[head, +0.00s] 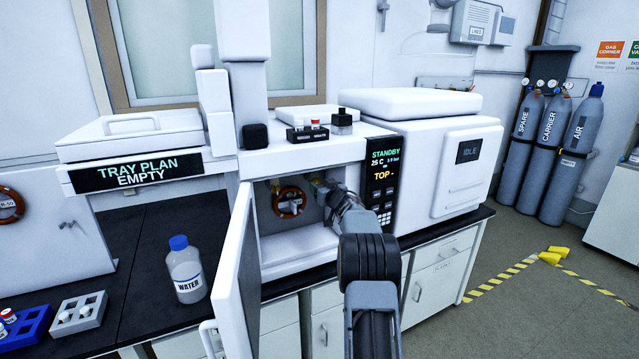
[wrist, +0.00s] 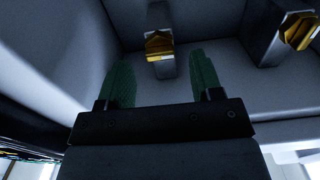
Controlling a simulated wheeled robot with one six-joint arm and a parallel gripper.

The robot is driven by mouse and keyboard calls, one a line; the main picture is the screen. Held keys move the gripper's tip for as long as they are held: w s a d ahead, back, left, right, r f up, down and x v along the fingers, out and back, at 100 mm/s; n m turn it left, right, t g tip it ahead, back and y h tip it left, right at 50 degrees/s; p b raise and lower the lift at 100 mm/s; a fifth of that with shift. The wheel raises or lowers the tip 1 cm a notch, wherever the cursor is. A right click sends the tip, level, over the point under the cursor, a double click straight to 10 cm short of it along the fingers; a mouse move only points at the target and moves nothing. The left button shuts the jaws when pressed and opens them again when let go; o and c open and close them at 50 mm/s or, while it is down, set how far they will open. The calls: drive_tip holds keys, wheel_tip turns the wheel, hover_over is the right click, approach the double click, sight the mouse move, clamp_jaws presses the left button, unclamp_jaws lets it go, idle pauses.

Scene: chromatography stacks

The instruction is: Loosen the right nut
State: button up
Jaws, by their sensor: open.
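The oven compartment (head: 305,243) stands open, with its door (head: 238,262) swung out to the left. My gripper (head: 326,190) is inside it, toward the right side; its fingertips are hard to make out there. In the wrist view my gripper (wrist: 163,82) is open, with two green fingers apart and nothing between them. A brass nut (wrist: 159,43) on a grey block lies ahead, lined up with the gap. A second brass nut (wrist: 299,28) on another block is at the upper right of that view. I cannot tell which one is the right nut.
A brown column coil (head: 279,204) hangs in the oven, left of my gripper. The control panel (head: 383,180) reads STANDBY. A water bottle (head: 185,270) and vial racks (head: 78,313) stand on the dark bench to the left. Oven walls enclose my gripper closely.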

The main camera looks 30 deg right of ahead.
sight(317, 182)
drive_tip(key=shift+w+d, duration=0.15)
drive_tip(key=shift+w, duration=0.95)
drive_tip(key=c, duration=0.9)
drive_tip(key=shift+c, duration=0.2)
